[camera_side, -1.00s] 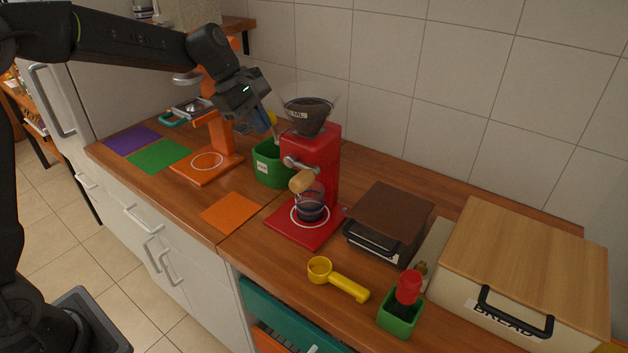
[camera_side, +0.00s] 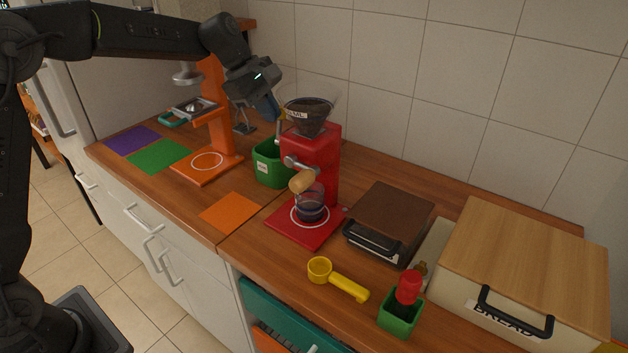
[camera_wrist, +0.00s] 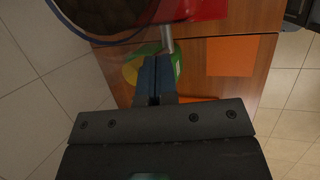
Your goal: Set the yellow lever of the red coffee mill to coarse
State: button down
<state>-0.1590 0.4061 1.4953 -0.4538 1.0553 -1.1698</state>
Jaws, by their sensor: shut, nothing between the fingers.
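The red coffee mill (camera_side: 318,165) stands on its red base, with a dark hopper on top. Its lever (camera_side: 279,130) is on the mill's left side; the grey shaft shows, but its yellow end is largely hidden by my gripper. In the wrist view the shaft (camera_wrist: 167,38) reaches from the red mill (camera_wrist: 208,8) toward my fingertips. My gripper (camera_side: 273,110) is shut and empty, its blue fingers beside the lever close to the hopper. It also shows in the wrist view (camera_wrist: 160,64). I cannot tell whether it touches the lever. No scale marking is readable.
A green bin (camera_side: 268,170) stands left of the mill, below my gripper. An orange machine (camera_side: 218,140) is farther left. A brown-lidded appliance (camera_side: 390,220), yellow scoop (camera_side: 338,280) and bread box (camera_side: 520,270) lie to the right. An orange mat (camera_side: 232,212) is clear.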

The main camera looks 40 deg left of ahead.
jog(key=shift+w, duration=0.55)
jog(key=shift+r, duration=0.1)
jog(key=shift+s, duration=0.15)
jog(key=v, duration=0.6)
jog(key=shift+s+r, duration=0.2)
jog(key=shift+s, duration=0.25)
